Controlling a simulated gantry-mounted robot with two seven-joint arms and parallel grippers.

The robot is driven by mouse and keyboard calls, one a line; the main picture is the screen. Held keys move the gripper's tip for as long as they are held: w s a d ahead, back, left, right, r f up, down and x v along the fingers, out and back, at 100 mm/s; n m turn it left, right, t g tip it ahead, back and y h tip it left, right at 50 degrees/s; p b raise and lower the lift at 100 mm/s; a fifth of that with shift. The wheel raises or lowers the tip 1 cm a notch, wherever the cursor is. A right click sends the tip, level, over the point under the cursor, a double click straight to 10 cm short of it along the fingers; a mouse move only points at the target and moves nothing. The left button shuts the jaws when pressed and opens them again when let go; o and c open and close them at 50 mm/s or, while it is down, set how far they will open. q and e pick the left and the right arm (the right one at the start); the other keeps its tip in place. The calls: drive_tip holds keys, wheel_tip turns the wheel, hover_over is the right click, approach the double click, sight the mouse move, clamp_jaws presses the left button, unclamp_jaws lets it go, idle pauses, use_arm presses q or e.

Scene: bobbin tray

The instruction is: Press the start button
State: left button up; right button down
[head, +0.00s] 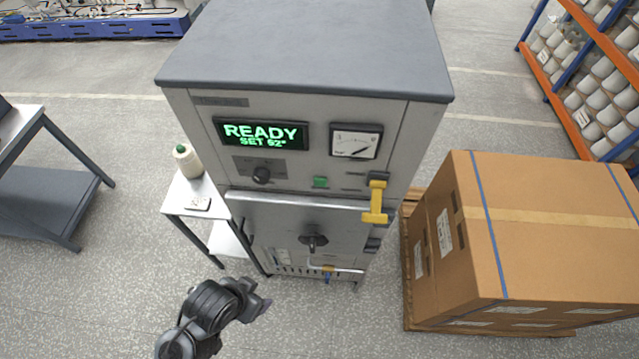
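The green button (320,182) is on the front panel of a grey cabinet machine (290,215), below and between the display and the dial gauge. No label reading "start" can be made out. The display (262,134) reads READY, SET 62° or similar in green. My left gripper (262,297) is low in front of the machine, well below and left of the button and apart from it. It looks empty, but its finger opening is too small to judge. My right gripper is out of view.
A black knob (261,175) sits left of the button, a yellow handle (376,202) right of it. The machine door has a dark handle (313,241). A small side table (182,202) stands left; a large carton (550,230) on a pallet stands right.

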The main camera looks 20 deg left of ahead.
use_arm(q)
clamp_jaws()
idle(1.4)
